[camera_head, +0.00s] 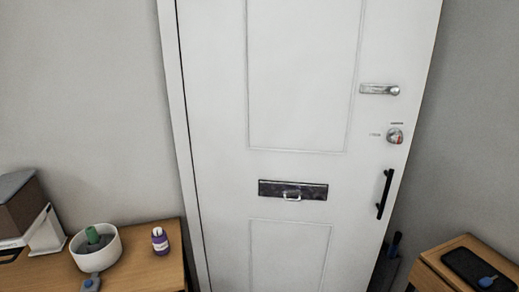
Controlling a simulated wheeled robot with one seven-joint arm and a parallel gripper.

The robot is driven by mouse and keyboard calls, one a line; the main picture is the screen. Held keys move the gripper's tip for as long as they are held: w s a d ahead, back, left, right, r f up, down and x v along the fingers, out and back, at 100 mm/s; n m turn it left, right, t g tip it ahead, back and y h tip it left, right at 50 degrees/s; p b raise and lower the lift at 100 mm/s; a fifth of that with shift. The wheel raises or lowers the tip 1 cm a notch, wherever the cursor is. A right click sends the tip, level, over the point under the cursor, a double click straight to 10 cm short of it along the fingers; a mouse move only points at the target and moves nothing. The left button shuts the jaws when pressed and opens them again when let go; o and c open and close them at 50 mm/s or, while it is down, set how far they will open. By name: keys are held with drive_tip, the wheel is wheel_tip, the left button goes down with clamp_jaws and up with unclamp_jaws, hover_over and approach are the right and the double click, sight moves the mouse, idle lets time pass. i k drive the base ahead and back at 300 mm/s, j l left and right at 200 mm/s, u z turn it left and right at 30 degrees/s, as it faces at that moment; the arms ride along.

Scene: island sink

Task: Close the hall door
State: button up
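The white hall door (210,115) fills the middle of the head view, with two raised panels showing. A silver lever handle (380,90), a round lock (395,136) and a black vertical pull handle (385,194) sit near its right edge. A dark letter plate (293,190) is at mid-width. A white frame strip (178,125) runs along the left side, with a thin dark line beside the door. No frame strip shows clearly along the right edge. I cannot tell whether the door is fully shut. My gripper is not in view.
A wooden table (150,272) at lower left bears a white bowl (108,258), a small purple bottle (160,240) and a brown box (22,205). A wooden cabinet (432,268) at lower right bears a black tray (470,265). A dark slim object (395,245) stands right of the door.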

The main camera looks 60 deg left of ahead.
sight(289, 92)
drive_tip(key=u, duration=2.05)
drive_tip(key=i+l, duration=0.7)
drive_tip(key=u, duration=0.05)
